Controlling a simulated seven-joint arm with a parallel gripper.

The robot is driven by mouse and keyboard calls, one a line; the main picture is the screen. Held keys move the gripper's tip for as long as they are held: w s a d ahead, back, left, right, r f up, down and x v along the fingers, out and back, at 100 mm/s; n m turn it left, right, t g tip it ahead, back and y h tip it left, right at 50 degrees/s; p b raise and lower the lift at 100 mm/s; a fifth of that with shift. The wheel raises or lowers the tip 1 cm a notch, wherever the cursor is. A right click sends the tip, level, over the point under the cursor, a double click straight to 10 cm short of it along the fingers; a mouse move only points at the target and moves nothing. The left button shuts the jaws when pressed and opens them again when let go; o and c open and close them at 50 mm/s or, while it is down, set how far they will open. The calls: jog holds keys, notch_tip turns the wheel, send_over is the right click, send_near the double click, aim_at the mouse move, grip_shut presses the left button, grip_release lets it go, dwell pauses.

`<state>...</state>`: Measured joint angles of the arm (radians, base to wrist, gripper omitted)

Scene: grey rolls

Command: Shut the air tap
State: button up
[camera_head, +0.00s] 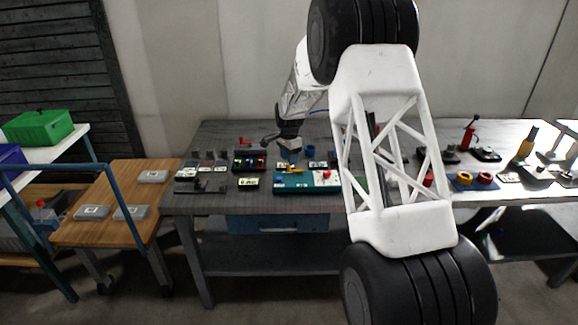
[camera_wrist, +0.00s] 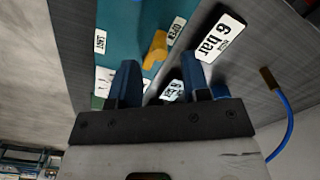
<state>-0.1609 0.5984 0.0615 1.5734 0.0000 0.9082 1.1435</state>
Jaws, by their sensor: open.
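The air tap's yellow handle (camera_wrist: 155,50) shows in the wrist view, on a teal board (camera_wrist: 128,30). It lies just beyond the gap between the fingertips of my gripper (camera_wrist: 159,62). The two blue fingers are spread apart with nothing held; contact with the handle cannot be told. A label reading "OPEN" (camera_wrist: 176,28) is beside the handle, and a "6 bar" label (camera_wrist: 219,37) is to the right. In the head view my gripper (camera_head: 291,153) hangs over the teal board (camera_head: 325,187), close to the small yellow handle (camera_head: 293,169).
A blue hose (camera_wrist: 283,115) curves at the right of the wrist view. Small devices crowd the grey bench (camera_head: 240,206), including a red knob (camera_head: 327,174) on the board. A wooden trolley (camera_head: 125,195) stands left. My white and black body parts hide the bench's middle.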

jog(key=shift+f, duration=1.95)
jog(key=shift+c, duration=0.2)
grip_shut()
